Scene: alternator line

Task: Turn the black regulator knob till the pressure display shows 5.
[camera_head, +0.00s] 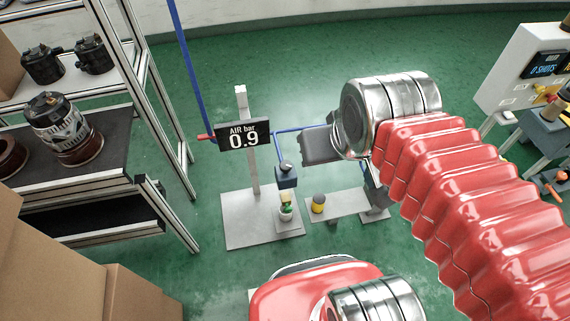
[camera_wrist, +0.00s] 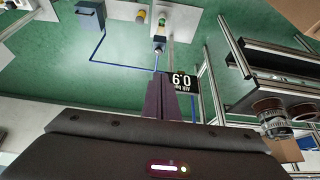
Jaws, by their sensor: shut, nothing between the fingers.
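The pressure display (camera_head: 243,135) is a black panel on a post and reads "AIR bar 0.9". It shows upside down in the wrist view (camera_wrist: 183,82). The black regulator knob (camera_head: 285,167) sits on top of a dark blue regulator body (camera_head: 287,181), to the right of and below the display. In the wrist view the regulator (camera_wrist: 159,37) is just beyond the fingertips, small in the picture. My gripper (camera_wrist: 162,80) is shut and empty, apart from the knob. In the head view its dark grey body shows right of the display; its fingertips cannot be made out there.
The post stands on a pale base plate (camera_head: 245,232). A blue hose (camera_head: 182,60) comes down to a red valve handle (camera_head: 206,137). A shelf rack with alternator parts (camera_head: 62,128) and cardboard boxes (camera_head: 130,290) are at left. A control panel (camera_head: 520,70) is at right.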

